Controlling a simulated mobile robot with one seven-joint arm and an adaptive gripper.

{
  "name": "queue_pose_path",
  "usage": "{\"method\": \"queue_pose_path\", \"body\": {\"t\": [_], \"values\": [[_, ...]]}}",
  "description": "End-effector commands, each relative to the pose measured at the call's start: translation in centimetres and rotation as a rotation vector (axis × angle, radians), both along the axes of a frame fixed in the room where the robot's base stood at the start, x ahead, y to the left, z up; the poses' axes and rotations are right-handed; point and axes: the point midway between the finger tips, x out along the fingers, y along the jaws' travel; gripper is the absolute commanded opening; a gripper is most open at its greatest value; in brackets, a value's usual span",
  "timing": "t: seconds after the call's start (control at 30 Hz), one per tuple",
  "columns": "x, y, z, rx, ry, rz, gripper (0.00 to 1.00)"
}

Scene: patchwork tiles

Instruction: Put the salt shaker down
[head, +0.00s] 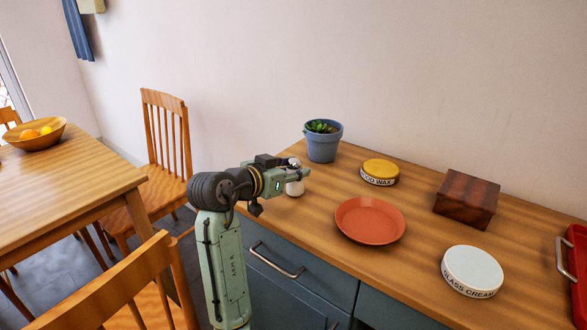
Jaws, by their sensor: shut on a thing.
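The salt shaker (295,187) is a small white body with a shiny metal top. It is at the left part of the wooden counter (322,200), near the counter's left end. My gripper (296,176) is shut on the salt shaker from the left, and its fingers hide part of it. The shaker looks upright. I cannot tell whether its base touches the counter or is a little above it.
A blue pot with a plant (323,141) stands behind the shaker. An orange plate (370,219), a wood wax tin (380,172), a wooden box (467,198), a glass cream tin (472,270) and a red tray (577,262) are to the right. Bare counter lies between shaker and plate.

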Motion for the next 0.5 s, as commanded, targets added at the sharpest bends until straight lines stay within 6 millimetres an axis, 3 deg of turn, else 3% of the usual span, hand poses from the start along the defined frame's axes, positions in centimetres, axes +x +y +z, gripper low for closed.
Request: {"method": "queue_pose_path", "body": {"t": [0.17, 0.2, 0.5], "values": [[-0.01, 0.01, -0.32, 0.000, 0.000, 0.000, 0.00], [-0.01, 0.01, -0.25, 0.000, 0.000, 0.000, 0.32], [0.00, 0.02, -0.22, 0.000, 0.000, 0.000, 0.51]]}}
